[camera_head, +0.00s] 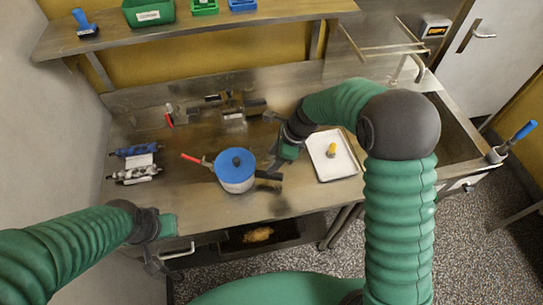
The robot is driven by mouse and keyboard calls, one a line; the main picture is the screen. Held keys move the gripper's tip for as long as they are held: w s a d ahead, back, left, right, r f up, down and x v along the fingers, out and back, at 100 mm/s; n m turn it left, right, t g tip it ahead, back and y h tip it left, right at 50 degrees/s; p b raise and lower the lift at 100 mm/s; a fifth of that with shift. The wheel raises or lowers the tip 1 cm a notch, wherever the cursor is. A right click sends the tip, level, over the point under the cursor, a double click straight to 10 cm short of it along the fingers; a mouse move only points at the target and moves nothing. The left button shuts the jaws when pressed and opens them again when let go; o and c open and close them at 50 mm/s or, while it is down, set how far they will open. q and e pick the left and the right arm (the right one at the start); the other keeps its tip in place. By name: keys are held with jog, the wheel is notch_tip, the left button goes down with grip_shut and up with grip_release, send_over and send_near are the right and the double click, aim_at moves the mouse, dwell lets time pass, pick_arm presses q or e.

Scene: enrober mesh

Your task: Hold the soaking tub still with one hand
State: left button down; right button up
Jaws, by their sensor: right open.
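A round white tub with a blue top (236,172) and a dark knob stands upright on the steel worktop; it is the only thing here that looks like the soaking tub. A red-handled tool (191,158) reaches its left side. My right gripper (272,170) is open just right of the tub, its fingers low and close to the tub wall; I cannot tell whether they touch. My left gripper (168,226) is at the worktop's front left edge, well apart from the tub; its fingers are too small to read.
A white tray (322,172) with a small yellow item (331,150) lies right of my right gripper. Blue and grey rollers (135,164) lie at left, metal parts (233,112) at the back. A shelf (190,32) runs above; a sink (450,130) is at right.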

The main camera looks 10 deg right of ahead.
aim_at(261, 172)
jog(key=shift+a+m, duration=0.15)
jog(key=shift+m, duration=0.15)
jog(key=shift+s+a+f, duration=0.15)
jog(key=shift+s+f, duration=0.05)
jog(key=shift+f, duration=0.05)
jog(key=x, duration=1)
jog(key=shift+w+a+f, duration=0.15)
jog(key=shift+w, duration=0.1)
jog(key=shift+s+a+f, duration=0.15)
jog(key=shift+f, duration=0.25)
jog(key=c, duration=0.4)
grip_shut()
